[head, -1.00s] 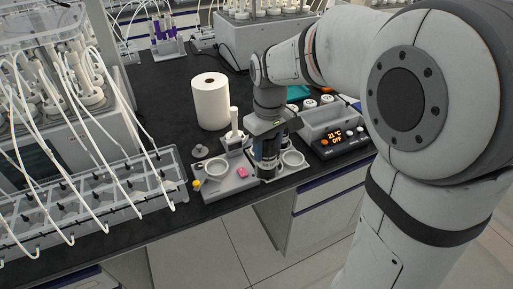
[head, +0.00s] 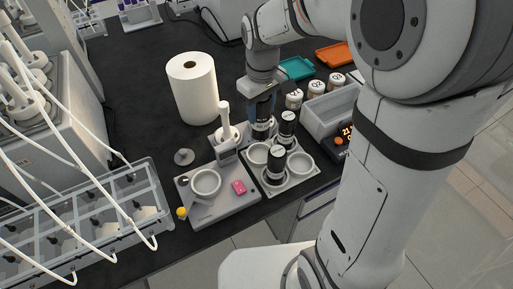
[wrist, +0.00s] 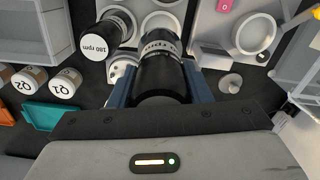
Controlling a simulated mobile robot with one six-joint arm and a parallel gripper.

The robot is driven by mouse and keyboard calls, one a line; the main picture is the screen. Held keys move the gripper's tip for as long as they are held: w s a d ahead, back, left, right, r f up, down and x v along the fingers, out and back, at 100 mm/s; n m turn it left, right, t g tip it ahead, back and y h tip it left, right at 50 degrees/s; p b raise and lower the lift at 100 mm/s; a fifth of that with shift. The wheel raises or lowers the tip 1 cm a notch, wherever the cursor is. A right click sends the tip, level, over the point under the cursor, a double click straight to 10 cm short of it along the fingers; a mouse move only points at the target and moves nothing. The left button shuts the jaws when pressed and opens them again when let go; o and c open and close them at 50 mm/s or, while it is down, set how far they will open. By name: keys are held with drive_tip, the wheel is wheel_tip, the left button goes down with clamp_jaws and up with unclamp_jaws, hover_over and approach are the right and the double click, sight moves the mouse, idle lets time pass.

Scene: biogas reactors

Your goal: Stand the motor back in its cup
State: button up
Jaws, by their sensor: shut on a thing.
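My gripper (head: 262,105) is shut on a black motor (head: 263,128) with a white printed band, behind the cup tray in the head view. In the wrist view the held motor (wrist: 160,62) is between the two fingers (wrist: 160,88). Its lower end is partly hidden in the head view, so I cannot tell whether it touches anything. The grey cup tray (head: 296,182) holds two other black motors (head: 274,166) (head: 287,127), one with a "180 rpm" cap (wrist: 94,42) in the wrist view. An empty cup (head: 258,154) and another empty cup (head: 300,162) show.
A scale-like grey unit (head: 215,212) with a round dish (head: 205,183) and pink item (head: 239,187) stands left of the tray. A white paper roll (head: 193,88) is behind left. White-lidded jars (head: 294,99) and a grey bin (head: 325,112) are at right.

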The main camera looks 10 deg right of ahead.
sight(260, 135)
wheel_tip(260, 135, down, 10)
drive_tip(key=shift+f+p, duration=0.2)
drive_tip(key=shift+p, duration=0.25)
drive_tip(key=shift+s+f, duration=0.1)
drive_tip(key=shift+f, duration=0.1)
drive_tip(key=shift+f, duration=0.15)
drive_tip(key=o, duration=1.4)
